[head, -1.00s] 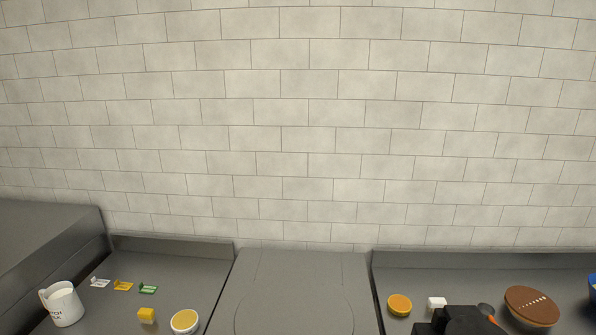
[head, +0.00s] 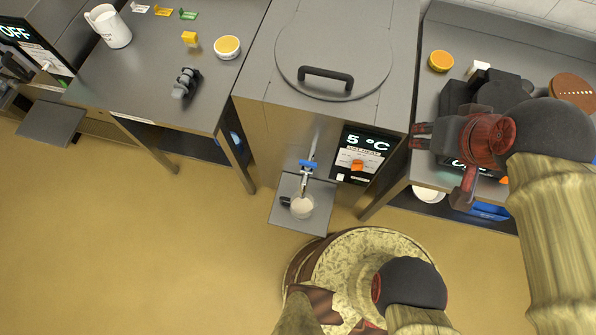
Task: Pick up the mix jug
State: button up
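A white jug (head: 110,26) with dark lettering stands upright on the left counter in the head view, at its far left corner. Its handle is on its upper left side. A smaller white cup (head: 301,206) with a dark handle sits under the spout of the middle machine; I cannot read any label on it. My gripper (head: 438,168) is over the front of the right counter, far from the white jug. Its fingers are spread apart and nothing shows between them.
The middle machine has a round handled lid (head: 335,55). The floor (head: 130,240) at left is clear.

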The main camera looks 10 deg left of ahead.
aim_at(300, 210)
jog(key=u, duration=1.05)
jog(key=k+l+u, duration=0.1)
jog(key=k+u, duration=0.2)
jog(key=k+j+z, duration=0.2)
jog(key=k+j, duration=0.15)
jog(key=j, duration=0.15)
jog(key=k+j+z, duration=0.15)
jog(key=k+j, duration=0.2)
